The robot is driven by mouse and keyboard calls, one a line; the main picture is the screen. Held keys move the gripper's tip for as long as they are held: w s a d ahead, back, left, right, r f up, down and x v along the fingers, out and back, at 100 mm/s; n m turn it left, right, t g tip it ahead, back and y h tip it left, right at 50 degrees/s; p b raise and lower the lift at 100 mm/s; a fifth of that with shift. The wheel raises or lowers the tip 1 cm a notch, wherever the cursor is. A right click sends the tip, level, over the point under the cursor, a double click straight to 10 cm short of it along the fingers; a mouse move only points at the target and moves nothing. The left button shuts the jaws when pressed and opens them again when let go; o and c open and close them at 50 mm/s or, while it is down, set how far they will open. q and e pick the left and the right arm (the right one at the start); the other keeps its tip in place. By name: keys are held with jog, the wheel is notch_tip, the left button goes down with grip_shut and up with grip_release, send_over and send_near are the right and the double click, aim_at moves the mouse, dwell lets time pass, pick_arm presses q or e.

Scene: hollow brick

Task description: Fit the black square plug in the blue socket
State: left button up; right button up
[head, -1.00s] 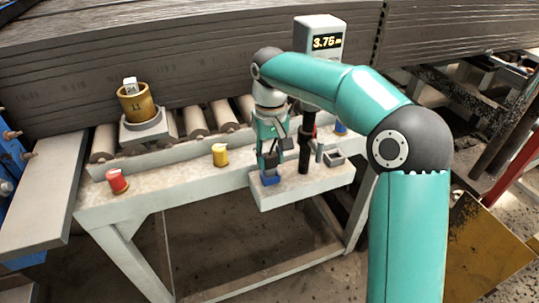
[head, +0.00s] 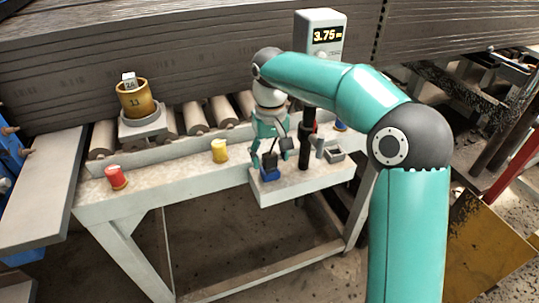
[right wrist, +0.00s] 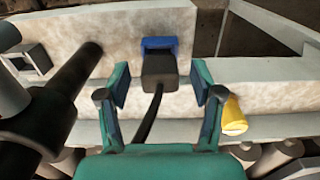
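The black square plug (head: 269,160) stands upright at the blue socket (head: 270,175), its lower end meeting the socket; how deep it sits is hidden. In the right wrist view the plug (right wrist: 159,71) covers most of the blue socket (right wrist: 160,43), and its black cable runs back toward my gripper. My right gripper (head: 271,158) is open around the plug. In the right wrist view its fingers (right wrist: 159,90) stand apart on both sides of the plug, with gaps between. My left gripper is not in view.
A black post (head: 305,145) and a small grey open box (head: 334,155) stand right of the socket on the pale ledge (head: 300,185). A yellow cylinder (head: 219,151) and a red one (head: 116,177) stand to the left. Rollers and a grey beam stack lie behind.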

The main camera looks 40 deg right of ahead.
notch_tip(320, 180, up, 12)
dwell(0.7)
jog(key=shift+w+f, duration=0.1)
jog(key=shift+f, duration=0.05)
